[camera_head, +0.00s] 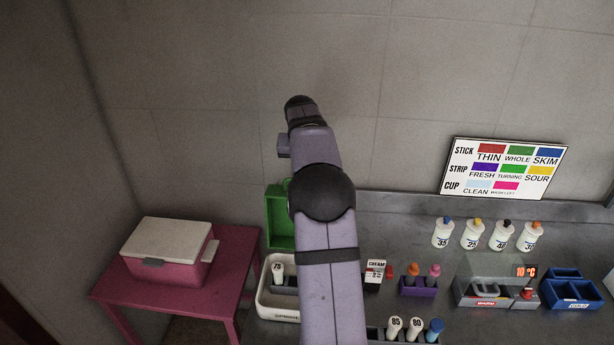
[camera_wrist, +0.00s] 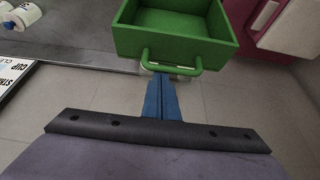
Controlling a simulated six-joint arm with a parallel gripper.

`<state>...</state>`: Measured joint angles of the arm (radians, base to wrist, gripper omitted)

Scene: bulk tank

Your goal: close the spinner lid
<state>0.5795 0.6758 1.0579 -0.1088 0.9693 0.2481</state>
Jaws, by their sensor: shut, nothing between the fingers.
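The spinner appears to be the white open box (camera_head: 264,297) on the counter at lower centre, with a white bottle marked 75 inside. Its green, hollow lid (camera_head: 270,218) seems to stand upright behind it, open. My arm hides part of both. In the wrist view the green lid (camera_wrist: 178,48) fills the top, with a U-shaped green handle (camera_wrist: 184,72) facing me. My gripper (camera_wrist: 162,78) is shut and empty. Its blue fingertips are at the handle, by its left half; I cannot tell if they touch it. In the head view the fingers are hidden.
A pink cooler (camera_head: 165,270) with a pale lid stands on a pink table at left. Right of my arm are a purple rack (camera_head: 418,288), a grey unit reading 10 °C (camera_head: 497,292), a blue tray (camera_head: 572,291) and several white bottles. A colour-key sign (camera_head: 504,170) leans behind.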

